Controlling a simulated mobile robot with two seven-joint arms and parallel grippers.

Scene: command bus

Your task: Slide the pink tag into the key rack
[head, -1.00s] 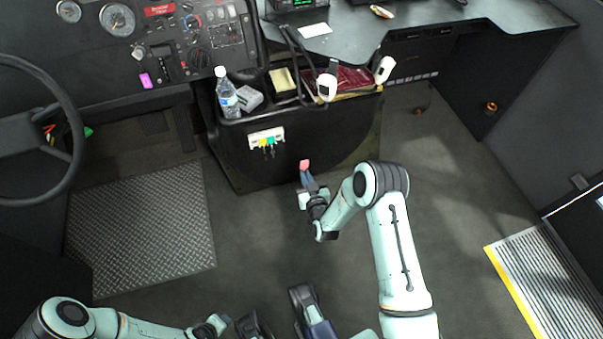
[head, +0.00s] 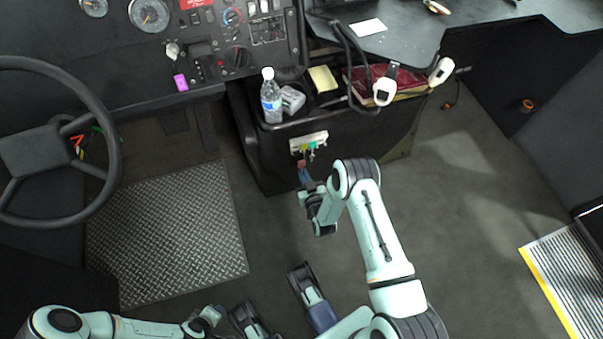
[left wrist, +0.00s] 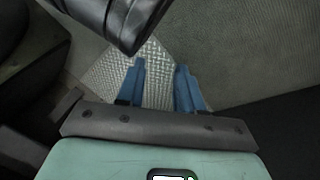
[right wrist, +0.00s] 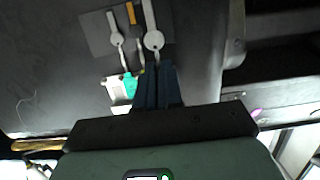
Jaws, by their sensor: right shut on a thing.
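The key rack (head: 308,142) is a pale strip on the front of the dark console, with yellow and green tags and keys hanging on it. The pink tag (head: 301,163) is at the tips of my right gripper (head: 304,177), just below the rack's left end; I cannot tell if they touch. In the right wrist view my blue fingers (right wrist: 157,84) are shut beside the green tag (right wrist: 130,86) and hanging keys (right wrist: 153,40); the pink tag is hidden there. My left gripper (left wrist: 160,84) is open and empty above the floor.
The steering wheel (head: 60,135) is at left. The floor right of my right arm is clear.

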